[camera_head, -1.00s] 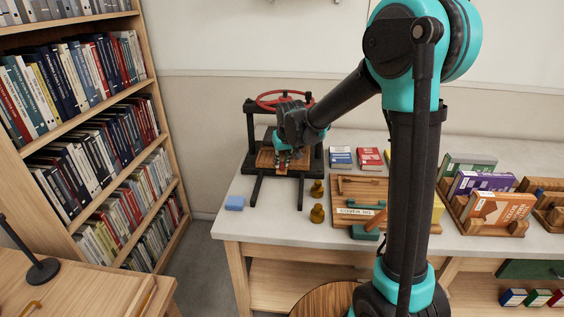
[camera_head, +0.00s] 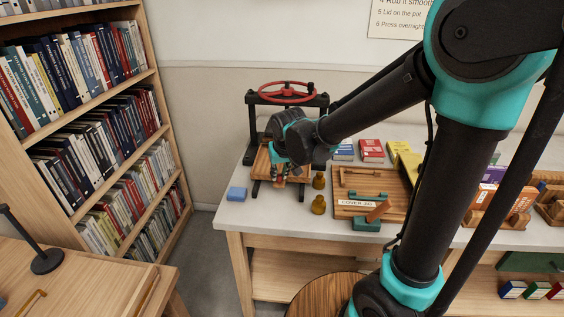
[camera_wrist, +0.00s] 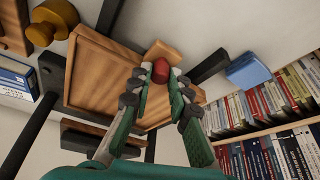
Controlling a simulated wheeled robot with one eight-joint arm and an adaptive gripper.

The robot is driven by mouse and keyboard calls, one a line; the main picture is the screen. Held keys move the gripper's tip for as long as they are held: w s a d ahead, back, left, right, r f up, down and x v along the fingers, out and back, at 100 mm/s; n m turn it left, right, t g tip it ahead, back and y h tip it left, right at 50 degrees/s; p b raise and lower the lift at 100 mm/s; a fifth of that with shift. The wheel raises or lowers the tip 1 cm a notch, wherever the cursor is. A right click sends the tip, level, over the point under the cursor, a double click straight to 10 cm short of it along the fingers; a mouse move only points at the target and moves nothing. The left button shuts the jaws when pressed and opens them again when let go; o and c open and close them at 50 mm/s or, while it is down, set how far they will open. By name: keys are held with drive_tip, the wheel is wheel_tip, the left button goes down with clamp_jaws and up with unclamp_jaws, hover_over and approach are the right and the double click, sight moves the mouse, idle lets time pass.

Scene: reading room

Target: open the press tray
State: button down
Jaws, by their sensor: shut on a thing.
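The press (camera_head: 252,118) stands at the left end of the white table, a black frame with a red handwheel (camera_head: 283,93) on top. Its wooden tray (camera_head: 260,168) sticks out from the front of the frame. In the wrist view the tray (camera_wrist: 105,78) fills the middle, with a small red-and-wood knob (camera_wrist: 161,75) at its edge. My gripper (camera_head: 279,180) is at the tray's front and is shut on the knob, with both green fingers (camera_wrist: 158,92) close around it. My wrist hides part of the tray and frame in the head view.
A blue block (camera_head: 237,194) lies left of the press. Books lie further right. A tall bookcase (camera_head: 165,130) stands at left; the table's front edge is near.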

drive_tip(key=s, duration=0.6)
drive_tip(key=shift+a, duration=0.1)
drive_tip(key=c, duration=1.4)
unclamp_jaws()
drive_tip(key=shift+r, duration=0.15)
drive_tip(key=v, duration=1.1)
drive_tip(key=shift+s+r, duration=0.2)
drive_tip(key=shift+r, duration=0.1)
